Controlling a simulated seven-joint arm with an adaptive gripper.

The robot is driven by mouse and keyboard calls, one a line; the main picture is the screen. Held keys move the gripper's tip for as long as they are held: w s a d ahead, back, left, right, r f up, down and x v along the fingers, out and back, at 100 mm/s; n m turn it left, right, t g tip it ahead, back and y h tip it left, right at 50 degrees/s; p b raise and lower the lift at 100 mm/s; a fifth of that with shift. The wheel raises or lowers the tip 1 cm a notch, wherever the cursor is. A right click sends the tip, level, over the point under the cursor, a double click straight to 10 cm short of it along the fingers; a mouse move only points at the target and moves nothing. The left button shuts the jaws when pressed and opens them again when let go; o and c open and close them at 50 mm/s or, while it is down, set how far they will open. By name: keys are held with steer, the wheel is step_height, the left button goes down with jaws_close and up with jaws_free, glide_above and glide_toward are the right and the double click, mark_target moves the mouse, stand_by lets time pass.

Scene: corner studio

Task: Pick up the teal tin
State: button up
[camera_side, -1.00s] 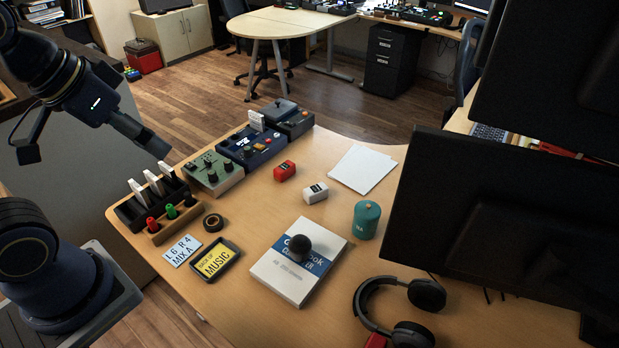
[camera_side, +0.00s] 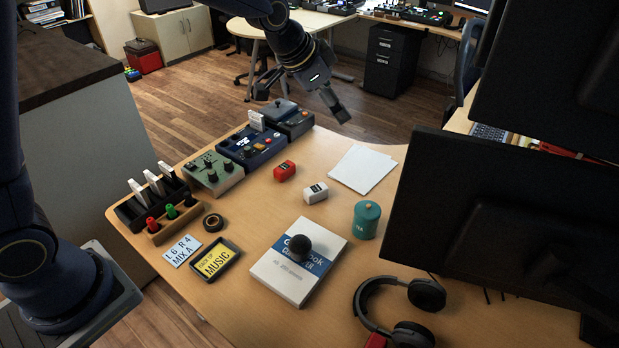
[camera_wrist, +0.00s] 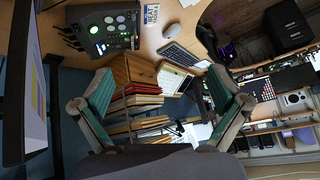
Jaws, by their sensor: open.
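The teal tin (camera_side: 366,220) is a small round lidded canister with a knob on top and a light label on its side. It stands upright on the wooden desk (camera_side: 330,262), in front of the dark monitor in the side view. My gripper (camera_side: 341,115) is in the air above the far edge of the desk, well behind and above the tin and apart from it. In the wrist view my gripper's two fingers (camera_wrist: 168,108) are spread wide with nothing between them. The tin is not seen in the wrist view.
A large monitor (camera_side: 480,230) stands close right of the tin. White paper (camera_side: 363,169) lies behind. Small red (camera_side: 284,171) and white (camera_side: 315,193) blocks sit nearby.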

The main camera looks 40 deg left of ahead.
steer(key=w+d+f+g, duration=0.2)
steer(key=d+f, duration=0.2)
steer(key=f, duration=0.7)
steer(key=g, duration=0.1)
glide_toward(363, 210)
steer(key=shift+h, duration=0.3)
steer(key=x, duration=0.8)
steer(key=shift+a+f, duration=0.1)
steer(key=shift+a, duration=0.1)
steer(key=shift+x, duration=2.8)
steer(key=shift+a, duration=0.15)
steer(key=shift+c, duration=0.3)
steer(key=c, duration=1.2)
